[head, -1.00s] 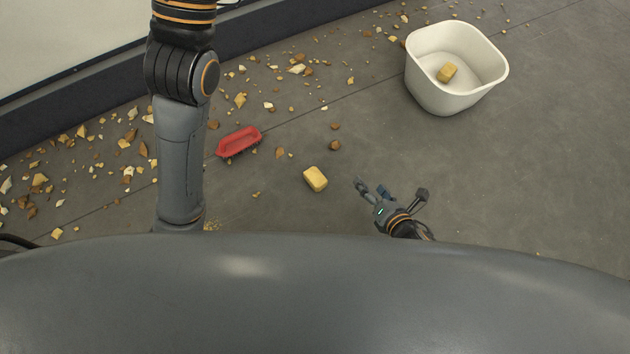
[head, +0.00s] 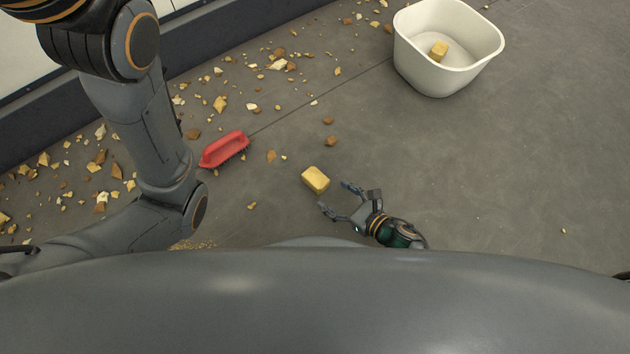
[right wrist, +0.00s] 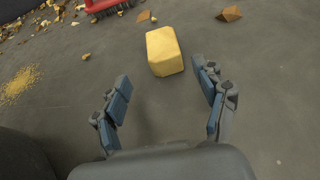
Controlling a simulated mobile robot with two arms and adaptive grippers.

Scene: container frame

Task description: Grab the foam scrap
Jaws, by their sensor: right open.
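A yellow foam scrap (head: 315,180) lies on the grey floor near the middle of the head view. It also shows in the right wrist view (right wrist: 164,51), just beyond the fingertips. My right gripper (head: 333,196) is open, its two fingers pointing toward the scrap from the lower right. In the right wrist view the scrap sits ahead of the gap between the fingers (right wrist: 160,92), and nothing is between them. A second yellow piece (head: 439,51) lies inside the white bin (head: 428,75). My left gripper is not in view; only its arm shows at the left.
A red brush (head: 224,149) lies on the floor left of the scrap. Several brown and cream fragments (head: 220,104) are scattered along the dark wall base (head: 190,67). The floor to the right of the scrap is mostly clear.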

